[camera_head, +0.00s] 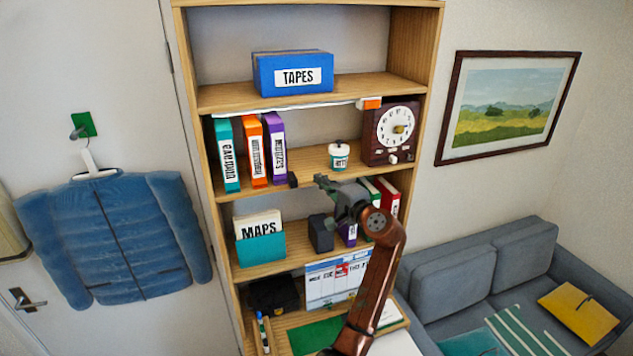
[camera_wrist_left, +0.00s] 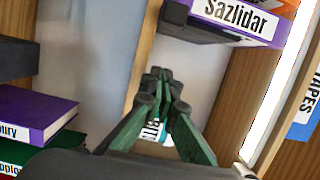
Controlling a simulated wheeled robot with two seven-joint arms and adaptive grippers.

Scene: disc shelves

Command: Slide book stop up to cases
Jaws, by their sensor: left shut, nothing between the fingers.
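Three upright cases, teal (camera_head: 228,155), orange (camera_head: 253,150) and purple (camera_head: 275,148), stand at the left of the middle shelf. A small dark book stop (camera_head: 292,180) is low at the right side of the purple case. In the left wrist view the dark stop (camera_wrist_left: 188,28) shows beside the purple case (camera_wrist_left: 238,24); I cannot tell whether they touch. My left gripper (camera_head: 321,181) is to the right of the stop and apart from it. Its fingers (camera_wrist_left: 160,82) are shut and empty. My right gripper is out of view.
A small labelled cup (camera_head: 339,155) and a brown clock (camera_head: 392,132) stand right on the same shelf. Above is a blue TAPES box (camera_head: 293,74). The shelf below holds a MAPS holder (camera_head: 260,247), a dark block (camera_head: 320,233) and several binders, partly behind my arm.

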